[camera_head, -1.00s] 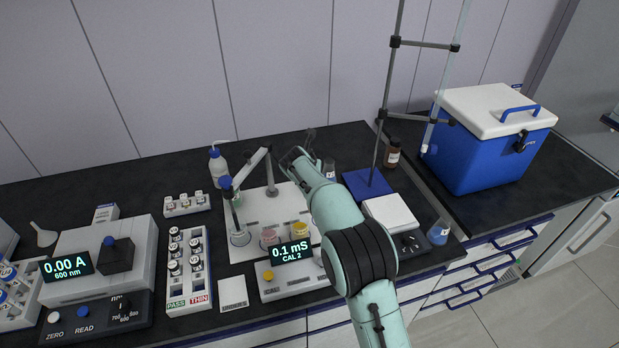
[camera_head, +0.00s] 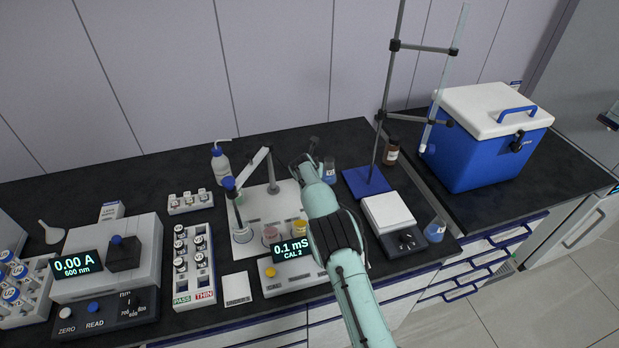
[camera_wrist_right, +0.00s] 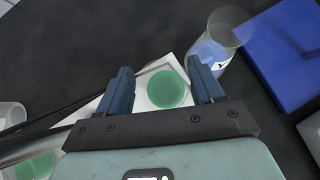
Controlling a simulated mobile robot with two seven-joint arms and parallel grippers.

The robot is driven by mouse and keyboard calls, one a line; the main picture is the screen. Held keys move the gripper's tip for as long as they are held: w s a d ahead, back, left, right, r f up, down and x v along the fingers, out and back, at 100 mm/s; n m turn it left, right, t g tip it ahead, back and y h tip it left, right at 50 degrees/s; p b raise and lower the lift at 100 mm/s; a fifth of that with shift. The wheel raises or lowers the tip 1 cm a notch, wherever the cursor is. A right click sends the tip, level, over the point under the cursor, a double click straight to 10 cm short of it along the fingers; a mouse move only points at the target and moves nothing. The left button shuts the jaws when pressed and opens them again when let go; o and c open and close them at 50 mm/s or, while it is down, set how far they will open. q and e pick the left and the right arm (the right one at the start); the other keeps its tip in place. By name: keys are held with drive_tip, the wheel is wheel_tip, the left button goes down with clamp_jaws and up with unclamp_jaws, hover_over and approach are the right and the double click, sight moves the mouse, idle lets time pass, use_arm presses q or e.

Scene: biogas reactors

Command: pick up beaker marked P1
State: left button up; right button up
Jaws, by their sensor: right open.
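No beaker label is readable as P1. A clear beaker with blue liquid and a small label (camera_head: 329,170) stands at the back of the bench, just right of my right gripper (camera_head: 309,156). It also shows in the right wrist view (camera_wrist_right: 218,45), just beyond and right of the right-hand finger. Another blue-filled beaker (camera_head: 435,231) stands at the bench's front right. My right gripper is open and empty in the wrist view (camera_wrist_right: 160,75), with a green disc on a white board (camera_wrist_right: 168,89) showing between its fingers. My left gripper is out of view.
A jointed probe arm (camera_head: 251,170) rises over a white board with pink and yellow cups. A balance (camera_head: 388,212), conductivity meter (camera_head: 291,275) and vial rack (camera_head: 193,265) stand nearer the front.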

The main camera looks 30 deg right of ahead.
drive_tip(key=shift+s, duration=0.15)
drive_tip(key=shift+s, duration=0.1)
drive_tip(key=c, duration=0.8)
drive_tip(key=shift+o, duration=0.2)
drive_tip(key=shift+r, duration=0.1)
